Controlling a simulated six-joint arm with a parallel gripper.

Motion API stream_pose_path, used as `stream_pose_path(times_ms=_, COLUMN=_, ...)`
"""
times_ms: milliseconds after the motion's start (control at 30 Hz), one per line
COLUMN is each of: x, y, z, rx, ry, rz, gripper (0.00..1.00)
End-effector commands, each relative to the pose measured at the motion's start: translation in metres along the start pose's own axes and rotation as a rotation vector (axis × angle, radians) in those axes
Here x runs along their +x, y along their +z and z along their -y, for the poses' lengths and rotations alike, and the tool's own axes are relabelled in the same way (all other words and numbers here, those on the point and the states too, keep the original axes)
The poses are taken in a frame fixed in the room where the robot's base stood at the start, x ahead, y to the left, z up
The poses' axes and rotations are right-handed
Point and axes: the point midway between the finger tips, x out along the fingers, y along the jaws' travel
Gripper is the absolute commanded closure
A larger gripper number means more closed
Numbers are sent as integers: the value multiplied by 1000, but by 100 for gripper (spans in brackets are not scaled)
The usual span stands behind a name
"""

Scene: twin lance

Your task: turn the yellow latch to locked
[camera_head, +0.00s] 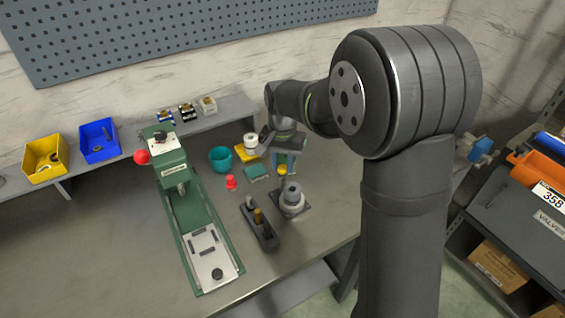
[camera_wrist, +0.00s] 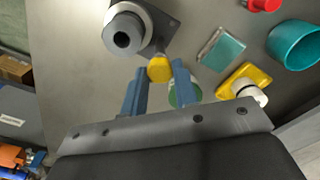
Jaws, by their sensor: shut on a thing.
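A grey fixture (camera_head: 292,197) with an upright, hollow-topped cylinder on a flat base plate stands on the bench; it also shows at the top of the wrist view (camera_wrist: 125,33). The yellow latch (camera_wrist: 159,68) shows as a rounded yellow end at the edge of this fixture. It also shows as a small yellow spot in the head view (camera_head: 283,170). My gripper (camera_wrist: 159,70) has its two blue fingers on either side of the yellow end and is shut on it. The rest of the latch and its pivot are hard to make out.
A yellow block with a white cylinder (camera_wrist: 245,85), a teal block (camera_wrist: 222,49), a teal cup (camera_wrist: 294,45) and a red piece (camera_wrist: 263,4) lie close to the right in the wrist view. A dark holder (camera_head: 260,228) and green press (camera_head: 190,210) stand left of the fixture.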

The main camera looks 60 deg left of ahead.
Motion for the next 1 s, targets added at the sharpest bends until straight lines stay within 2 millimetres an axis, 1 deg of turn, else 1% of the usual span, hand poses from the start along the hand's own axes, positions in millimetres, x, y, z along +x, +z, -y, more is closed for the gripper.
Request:
stream_pose_path(times_ms=267, x=0, y=0, z=0, rx=158, ry=0, rz=0, gripper=96)
stream_pose_path(times_ms=1000, x=-1, y=0, z=0, rx=854, ry=-1, rz=-1, gripper=96)
